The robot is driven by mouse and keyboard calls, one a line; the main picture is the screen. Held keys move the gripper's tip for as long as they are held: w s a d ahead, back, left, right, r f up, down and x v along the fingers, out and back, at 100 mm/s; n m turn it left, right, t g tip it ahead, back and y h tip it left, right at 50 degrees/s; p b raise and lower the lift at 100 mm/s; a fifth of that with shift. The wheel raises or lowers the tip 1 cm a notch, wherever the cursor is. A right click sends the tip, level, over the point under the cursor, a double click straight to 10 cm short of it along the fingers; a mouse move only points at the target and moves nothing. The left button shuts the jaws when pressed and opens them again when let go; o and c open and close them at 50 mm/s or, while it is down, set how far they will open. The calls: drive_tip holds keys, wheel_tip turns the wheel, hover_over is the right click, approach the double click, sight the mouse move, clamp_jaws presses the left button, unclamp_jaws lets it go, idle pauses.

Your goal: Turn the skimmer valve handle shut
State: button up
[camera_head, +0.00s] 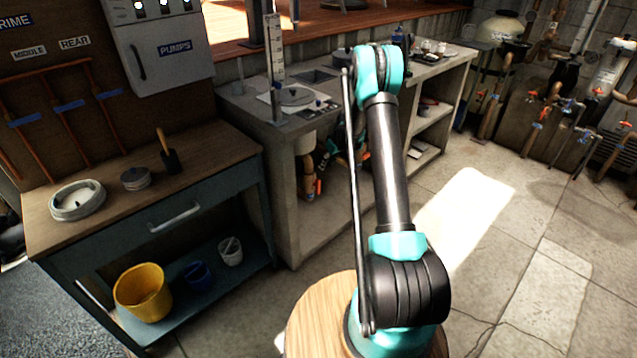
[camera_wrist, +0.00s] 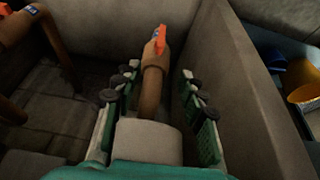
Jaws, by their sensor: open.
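In the wrist view, an orange valve handle (camera_wrist: 161,42) sits on a brown pipe (camera_wrist: 150,92) with a small blue tag near its top. The tag is too small to read, so I cannot tell for sure that this is the skimmer valve. My gripper (camera_wrist: 159,80) is open, with one green finger on each side of the pipe. The handle lies just beyond the fingertips, and no contact shows. In the head view, an orange handle (camera_head: 318,187) shows on a pipe under the concrete counter; my gripper there is mostly hidden by my arm and the counter.
A concrete wall (camera_wrist: 262,100) stands close to the right of my gripper. Another brown pipe (camera_wrist: 28,28) with a blue tag is at the upper left. The concrete counter (camera_head: 240,103) overhangs the pipes.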

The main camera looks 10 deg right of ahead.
sight(318, 182)
drive_tip(key=x, duration=1.6)
drive_tip(key=shift+f, duration=0.3)
drive_tip(key=shift+c, duration=0.2)
drive_tip(key=shift+d, duration=0.1)
clamp_jaws()
